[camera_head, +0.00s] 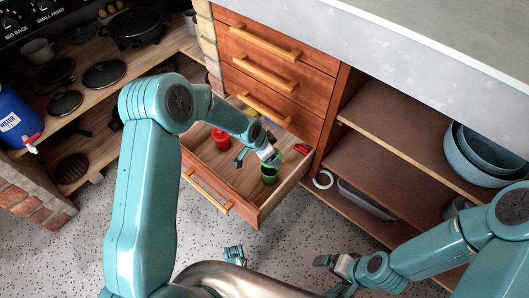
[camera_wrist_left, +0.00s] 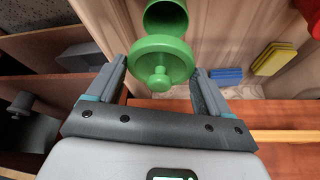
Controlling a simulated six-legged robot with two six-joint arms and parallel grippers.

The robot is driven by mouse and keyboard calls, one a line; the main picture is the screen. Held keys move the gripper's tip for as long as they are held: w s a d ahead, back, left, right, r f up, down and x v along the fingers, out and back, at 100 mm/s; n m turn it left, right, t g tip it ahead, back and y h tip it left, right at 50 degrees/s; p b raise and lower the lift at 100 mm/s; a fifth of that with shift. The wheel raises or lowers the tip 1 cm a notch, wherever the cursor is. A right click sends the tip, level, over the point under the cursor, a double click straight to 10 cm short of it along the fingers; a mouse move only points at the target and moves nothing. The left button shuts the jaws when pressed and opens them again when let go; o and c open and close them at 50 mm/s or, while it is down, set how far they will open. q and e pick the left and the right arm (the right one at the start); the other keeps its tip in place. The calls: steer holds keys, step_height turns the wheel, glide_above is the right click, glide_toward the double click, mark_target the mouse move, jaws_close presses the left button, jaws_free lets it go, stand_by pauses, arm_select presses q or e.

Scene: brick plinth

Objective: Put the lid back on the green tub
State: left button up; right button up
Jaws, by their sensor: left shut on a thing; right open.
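The green tub (camera_head: 269,174) stands in the open wooden drawer, near its front right corner. The left wrist view shows part of the tub (camera_wrist_left: 166,18), its far end cut off by the top edge. The green lid (camera_wrist_left: 160,64), with a round knob, is between the fingers of my left gripper (camera_wrist_left: 160,78), which is shut on its rim. The lid is close to the tub and overlaps it in that view; whether they touch I cannot tell. In the head view my left gripper (camera_head: 257,157) is over the drawer. My right gripper (camera_head: 330,275) is open and empty, low over the floor.
A red tub (camera_head: 221,139) stands left of the green one in the drawer (camera_head: 207,182); a red item (camera_head: 302,149) lies at the right. Blue (camera_wrist_left: 226,75) and yellow (camera_wrist_left: 272,59) blocks lie nearby. Open shelves (camera_head: 375,170) with bowls (camera_head: 485,155) stand at right.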

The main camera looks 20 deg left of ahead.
arm_select(q)
step_height(320, 180, down, 6)
steer(key=b, duration=0.4)
steer(key=shift+f+b, duration=0.25)
steer(key=shift+b, duration=0.15)
arm_select(e)
steer(key=shift+w+d+f, duration=0.1)
steer(key=shift+w+f, duration=0.05)
steer(key=shift+f, duration=0.6)
steer(key=shift+w+d+f, duration=0.1)
steer(key=shift+w+f, duration=0.1)
steer(key=shift+f, duration=0.6)
steer(key=shift+w+d+f, duration=0.1)
steer(key=shift+w+f, duration=0.05)
steer(key=shift+f, duration=0.6)
arm_select(q)
steer(key=shift+a, duration=0.1)
steer(key=shift+f+b, duration=0.15)
steer(key=shift+b, duration=0.3)
arm_select(e)
steer(key=shift+f, duration=0.45)
arm_select(q)
steer(key=o, duration=0.9)
arm_select(e)
steer(key=shift+r, duration=0.1)
arm_select(q)
steer(key=shift+r+p, duration=2.6)
steer(key=shift+r, duration=1)
arm_select(e)
step_height(320, 180, up, 5)
